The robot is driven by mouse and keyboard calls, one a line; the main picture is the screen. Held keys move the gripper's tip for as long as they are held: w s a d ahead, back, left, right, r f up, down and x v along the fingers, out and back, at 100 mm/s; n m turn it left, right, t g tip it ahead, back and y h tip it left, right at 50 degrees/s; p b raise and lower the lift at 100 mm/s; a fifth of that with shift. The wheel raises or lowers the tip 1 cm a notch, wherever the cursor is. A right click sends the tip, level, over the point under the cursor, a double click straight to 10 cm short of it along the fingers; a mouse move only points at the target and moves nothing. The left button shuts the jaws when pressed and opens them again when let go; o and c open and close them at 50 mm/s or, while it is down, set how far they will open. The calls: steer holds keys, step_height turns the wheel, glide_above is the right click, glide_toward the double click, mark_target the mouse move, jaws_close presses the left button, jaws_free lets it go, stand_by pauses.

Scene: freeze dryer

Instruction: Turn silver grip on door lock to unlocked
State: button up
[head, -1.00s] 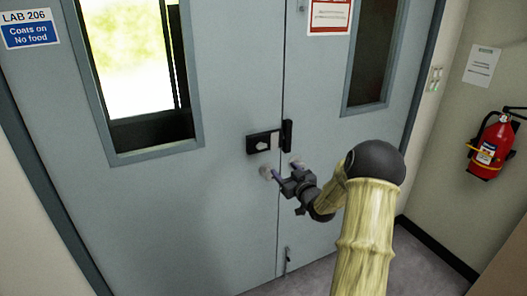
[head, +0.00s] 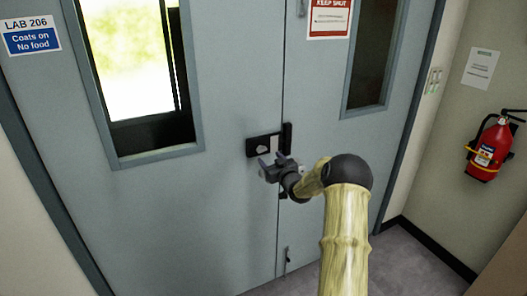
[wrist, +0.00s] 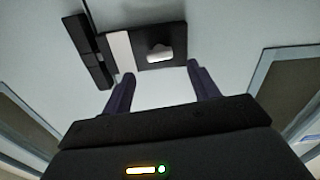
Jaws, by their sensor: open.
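The door lock (head: 254,147) is a black box on the grey double door, near the seam between its leaves. Its silver grip (head: 263,149) is a small pale piece on the box. In the wrist view the lock (wrist: 175,32) is at the top, with the silver grip (wrist: 159,52) lying roughly level across its face and a white strip beside it. My gripper (head: 270,164) is open and empty, just below the lock in the head view. In the wrist view its two fingertips (wrist: 160,72) are spread below and on either side of the grip, not closed on it.
A black keeper (head: 287,138) sits beside the lock at the door seam. The door leaves have windows (head: 155,135). A red fire extinguisher (head: 490,145) hangs on the right wall, clear of my arm. A small bolt (head: 288,256) is low on the door.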

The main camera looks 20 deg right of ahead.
mark_target(263, 151)
steer(key=shift+w+a+p, duration=0.1)
steer(key=shift+w+p, duration=0.55)
steer(key=shift+w, duration=2.75)
steer(key=c, duration=1)
